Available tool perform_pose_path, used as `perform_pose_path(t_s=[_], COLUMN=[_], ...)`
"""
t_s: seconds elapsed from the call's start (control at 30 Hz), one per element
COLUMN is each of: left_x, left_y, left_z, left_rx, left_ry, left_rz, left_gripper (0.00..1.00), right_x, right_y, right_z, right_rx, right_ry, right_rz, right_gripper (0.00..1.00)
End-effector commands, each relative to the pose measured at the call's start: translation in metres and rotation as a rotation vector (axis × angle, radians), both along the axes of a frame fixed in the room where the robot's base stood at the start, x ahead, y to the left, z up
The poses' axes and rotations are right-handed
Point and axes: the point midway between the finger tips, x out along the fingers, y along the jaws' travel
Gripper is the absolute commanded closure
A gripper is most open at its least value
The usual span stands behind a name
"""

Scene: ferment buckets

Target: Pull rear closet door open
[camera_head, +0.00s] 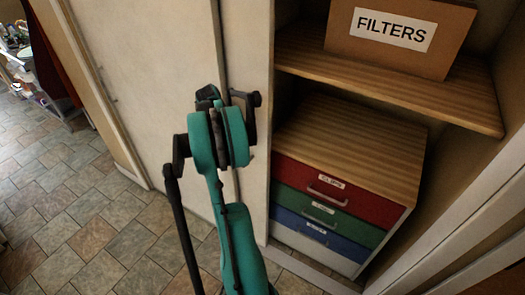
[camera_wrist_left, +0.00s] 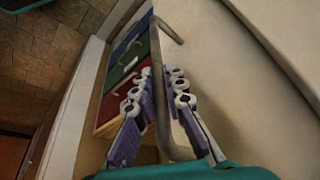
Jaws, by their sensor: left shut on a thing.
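The closet's pale door (camera_head: 248,50) is at the middle of the head view, beside an open compartment. In the left wrist view, a long metal handle (camera_wrist_left: 157,65) runs between the purple-and-white fingers of my left gripper (camera_wrist_left: 155,90), which is shut on it. A pale door surface (camera_wrist_left: 265,90) fills the right side of that view. In the head view my teal arm reaches up to the door and hides the handle. The fingertips of my left gripper cannot be made out there. My right gripper is in neither view.
The open compartment holds a drawer unit (camera_head: 355,140) with red, green, blue and pale drawers. Above it, a wooden shelf (camera_head: 310,68) carries a box labelled FILTERS (camera_head: 440,60). The tiled floor (camera_head: 70,205) at left is clear, with a cluttered rack (camera_head: 28,75) farther back.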

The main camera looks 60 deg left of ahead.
Motion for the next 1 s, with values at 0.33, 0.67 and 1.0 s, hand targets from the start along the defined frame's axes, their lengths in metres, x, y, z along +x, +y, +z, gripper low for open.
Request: perform_pose_path(t_s=[0.33, 0.67, 1.0], left_x=[-0.035, -0.041, -0.041], left_y=[0.052, 0.062, 0.062], left_z=[0.0, 0.001, 0.001], left_rx=[0.001, 0.004, 0.004], left_ry=[-0.001, -0.001, -0.001], left_rz=[0.002, 0.002, 0.003], left_gripper=[1.0, 1.0, 0.67], right_x=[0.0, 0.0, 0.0], right_y=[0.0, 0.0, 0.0], right_z=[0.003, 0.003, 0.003], right_rx=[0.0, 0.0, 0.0], right_ry=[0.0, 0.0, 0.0], right_rz=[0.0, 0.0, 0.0], right_gripper=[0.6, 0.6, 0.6])
